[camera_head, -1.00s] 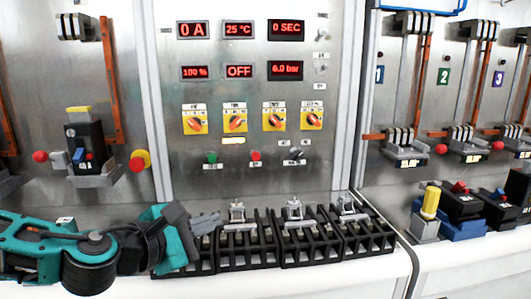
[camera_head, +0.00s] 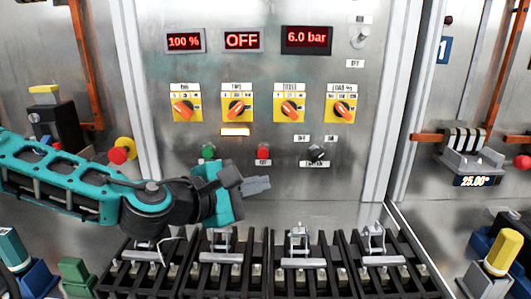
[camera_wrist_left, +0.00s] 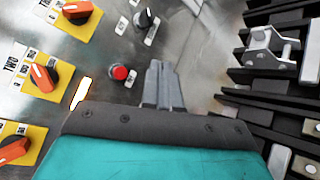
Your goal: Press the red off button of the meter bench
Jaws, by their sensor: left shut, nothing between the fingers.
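The red off button (camera_head: 263,153) is a small round button on the steel panel, below the row of yellow switch plates. A green button (camera_head: 209,151) sits to its left and a black knob (camera_head: 316,153) to its right. In the left wrist view the red button (camera_wrist_left: 120,73) shows just left of the fingertips. My left gripper (camera_head: 257,187) is shut and empty, with its fingers pointing right, a little below the red button in the head view. It looks apart from the button, though the depth gap is hard to judge. My right gripper is not in view.
Several yellow plates with orange rotary switches (camera_head: 237,108) sit above the buttons. Displays (camera_head: 242,40) are higher up. Black terminal racks with metal clamps (camera_head: 300,262) stand below my left gripper. A red knob (camera_head: 118,154) with a yellow one is at the left.

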